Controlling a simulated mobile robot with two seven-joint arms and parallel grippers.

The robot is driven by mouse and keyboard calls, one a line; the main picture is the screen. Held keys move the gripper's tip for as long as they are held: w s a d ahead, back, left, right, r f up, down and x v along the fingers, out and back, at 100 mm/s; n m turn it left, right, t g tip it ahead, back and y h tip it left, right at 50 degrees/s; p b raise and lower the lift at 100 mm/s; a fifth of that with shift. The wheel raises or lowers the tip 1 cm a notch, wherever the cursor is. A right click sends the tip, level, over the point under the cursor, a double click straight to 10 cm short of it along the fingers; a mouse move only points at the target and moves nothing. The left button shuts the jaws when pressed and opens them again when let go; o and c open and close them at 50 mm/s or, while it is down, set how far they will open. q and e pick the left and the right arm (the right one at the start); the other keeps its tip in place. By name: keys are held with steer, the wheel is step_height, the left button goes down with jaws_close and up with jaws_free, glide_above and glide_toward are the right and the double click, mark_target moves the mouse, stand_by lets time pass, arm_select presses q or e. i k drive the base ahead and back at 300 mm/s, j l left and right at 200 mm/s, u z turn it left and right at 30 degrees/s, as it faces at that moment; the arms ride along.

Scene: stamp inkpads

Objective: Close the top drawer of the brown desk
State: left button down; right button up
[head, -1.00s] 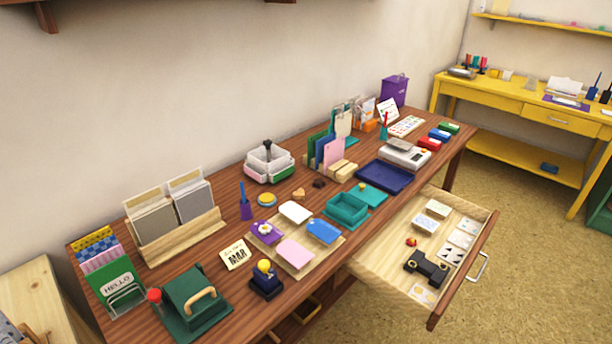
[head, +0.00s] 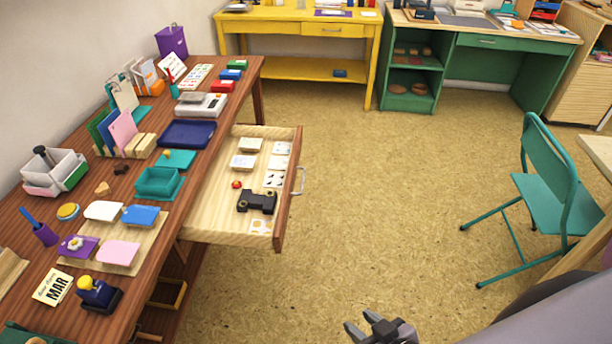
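The brown desk (head: 222,103) runs along the left side of the head view. Its top drawer (head: 214,226) is pulled out to the right over the floor, with a metal handle (head: 300,181) on its front. The drawer holds a black hole punch (head: 257,201), a small red item (head: 236,184) and several cards and pads. My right gripper (head: 368,326) shows at the bottom edge, well apart from the drawer and below and right of its handle. Its fingers are spread with nothing between them. My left gripper is out of the frame.
A teal folding chair (head: 558,185) stands at the right beside a table edge. A yellow desk (head: 297,20) and a green desk (head: 483,40) stand at the back. The floor (head: 400,170) between drawer and chair is clear. Inkpads and stamps cover the brown desktop.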

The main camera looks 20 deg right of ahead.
mark_target(255, 215)
steer(key=i+l+z, duration=0.1)
steer(key=l+z, duration=0.25)
steer(key=i+l+u, duration=0.1)
steer(key=u, duration=0.3)
steer(key=i+l+u, duration=0.15)
steer(key=u, duration=0.2)
steer(key=i+l+u, duration=0.1)
steer(key=l+u, duration=0.15)
steer(key=u, duration=0.15)
